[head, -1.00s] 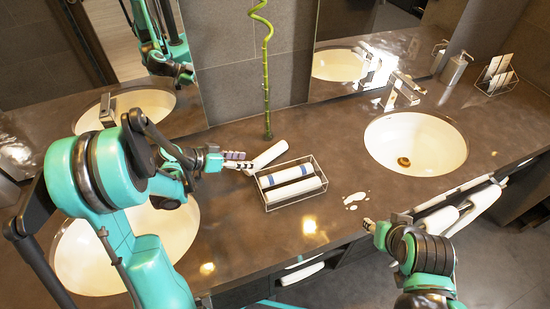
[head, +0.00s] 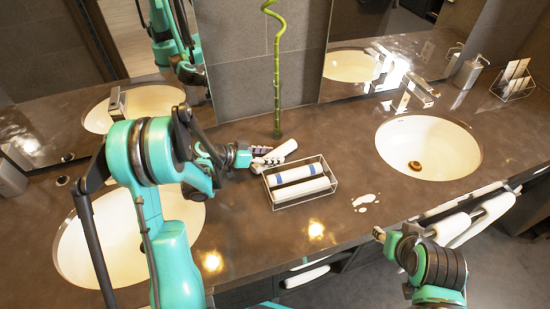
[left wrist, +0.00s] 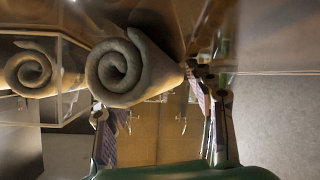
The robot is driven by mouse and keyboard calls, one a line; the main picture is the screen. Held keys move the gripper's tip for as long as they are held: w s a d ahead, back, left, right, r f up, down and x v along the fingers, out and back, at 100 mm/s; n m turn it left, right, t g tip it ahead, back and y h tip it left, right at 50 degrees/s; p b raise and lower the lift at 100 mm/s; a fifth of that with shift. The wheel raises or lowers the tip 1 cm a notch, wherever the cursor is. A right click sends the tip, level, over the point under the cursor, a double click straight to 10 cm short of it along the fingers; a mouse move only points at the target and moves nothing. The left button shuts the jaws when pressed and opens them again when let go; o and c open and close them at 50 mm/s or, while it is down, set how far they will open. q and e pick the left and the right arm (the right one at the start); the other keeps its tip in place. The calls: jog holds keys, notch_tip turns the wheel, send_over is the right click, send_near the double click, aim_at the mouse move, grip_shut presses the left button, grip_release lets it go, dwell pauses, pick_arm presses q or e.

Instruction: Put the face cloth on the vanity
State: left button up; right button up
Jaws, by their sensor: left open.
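The face cloth (head: 283,149) is a white roll on the dark vanity top (head: 340,235), behind the clear tray (head: 303,198). In the left wrist view the rolled cloth (left wrist: 120,72) shows its spiral end just above and between the fingers. My left gripper (head: 268,156) is open, its fingers close beside the roll at its left end; I cannot tell whether they touch it. My right gripper (head: 379,234) is low at the counter's front edge, away from the cloth; its jaw opening is unclear.
The tray holds more rolls, one with a blue band (head: 295,173). A bamboo stalk (head: 277,85) stands behind. White spots (head: 365,201) lie right of the tray. Sinks lie left (head: 85,250) and right (head: 425,145). White rolls (head: 450,228) hang along the front.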

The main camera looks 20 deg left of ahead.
aim_at(271, 154)
pick_arm(q)
jog(key=c, duration=0.9)
jog(key=shift+c, duration=0.2)
jog(key=shift+r, duration=0.15)
jog(key=shift+r, duration=0.25)
notch_tip(271, 154, up, 4)
jog(key=shift+f+p, duration=0.1)
jog(key=shift+p, duration=0.95)
jog(key=s+d+r+p, duration=0.1)
jog(key=d+r, duration=0.1)
jog(key=d, duration=0.1)
jog(key=d+r+p, duration=0.1)
jog(key=d+r, duration=0.1)
jog(key=d, duration=0.2)
jog(key=s+d+r+p, duration=0.1)
jog(key=d+r, duration=0.1)
jog(key=d, duration=0.2)
jog(key=shift+s+d+r, duration=0.15)
jog(key=shift+s+r, duration=0.1)
jog(key=shift+s, duration=0.05)
jog(key=s+a+r+n+t+y+b, duration=0.1)
jog(key=a+n+t+y, duration=0.1)
jog(key=a, duration=0.3)
jog(key=s+a+r+n+t+y+b, duration=0.1)
jog(key=s+a+n+y, duration=0.1)
jog(key=a+n+y, duration=0.2)
jog(key=shift+s+a+t, duration=0.25)
jog(key=shift+a+t, duration=0.15)
jog(key=shift+a, duration=0.15)
